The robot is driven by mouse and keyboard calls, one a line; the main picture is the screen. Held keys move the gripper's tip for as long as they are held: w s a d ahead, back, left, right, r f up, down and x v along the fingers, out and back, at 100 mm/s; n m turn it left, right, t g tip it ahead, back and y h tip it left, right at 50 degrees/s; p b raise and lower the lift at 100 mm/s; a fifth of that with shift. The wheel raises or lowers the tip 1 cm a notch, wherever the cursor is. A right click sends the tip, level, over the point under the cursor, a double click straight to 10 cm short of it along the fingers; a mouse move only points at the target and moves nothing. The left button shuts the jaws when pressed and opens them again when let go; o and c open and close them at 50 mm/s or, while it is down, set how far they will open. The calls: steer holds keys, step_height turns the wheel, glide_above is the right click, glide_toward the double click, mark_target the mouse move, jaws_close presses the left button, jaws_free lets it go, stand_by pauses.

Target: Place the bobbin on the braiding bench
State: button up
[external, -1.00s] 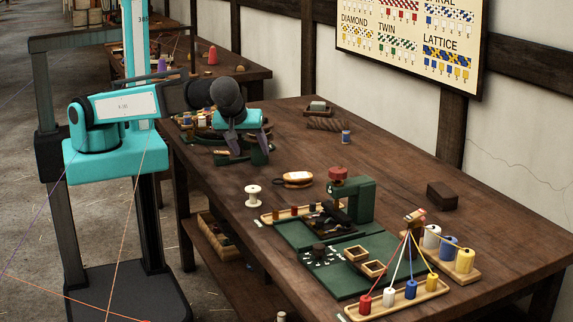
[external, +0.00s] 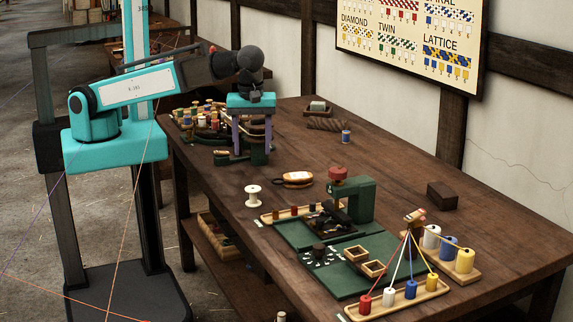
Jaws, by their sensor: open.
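The braiding bench (external: 390,180) is the long dark wooden table. A white spool-shaped bobbin (external: 253,196) stands upright near its left edge, and a smaller blue-wound bobbin (external: 346,136) stands near the back. I cannot tell which bobbin the task means. My gripper (external: 252,152) is open, pointing down over the far left part of the bench. Its fingers come down around or in front of a dark green block-like thing (external: 260,157), which is partly hidden. I cannot tell whether they touch it.
Several small coloured bobbins (external: 203,118) stand in a group left of my gripper. An oval wooden tool (external: 297,179) lies on the bench. A green press-like stand (external: 352,198), a green mat (external: 340,285) and threaded bobbins on a wooden rack (external: 395,303) fill the front. The right middle is mostly clear.

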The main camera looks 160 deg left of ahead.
mark_target(252, 189)
steer(key=shift+f, duration=0.95)
steer(key=shift+f, duration=0.1)
steer(key=shift+s+a+f+p, duration=0.15)
steer(key=shift+f+p, duration=0.1)
steer(key=shift+f, duration=1.15)
steer(key=shift+s+f+p, duration=0.15)
steer(key=shift+f+p, duration=0.05)
steer(key=shift+f, duration=1.2)
steer(key=shift+s+a+f+p, duration=0.15)
steer(key=shift+f+p, duration=0.1)
steer(key=shift+f, duration=1.15)
steer(key=shift+d, duration=0.1)
steer(key=shift+f, duration=0.15)
steer(key=shift+s+f+p, duration=0.15)
steer(key=shift+f+p, duration=0.3)
steer(key=shift+f, duration=0.75)
steer(key=shift+s+f+p, duration=0.15)
steer(key=shift+f+p, duration=0.3)
steer(key=shift+f, duration=0.75)
steer(key=c, duration=1.2)
steer(key=shift+o, duration=0.2)
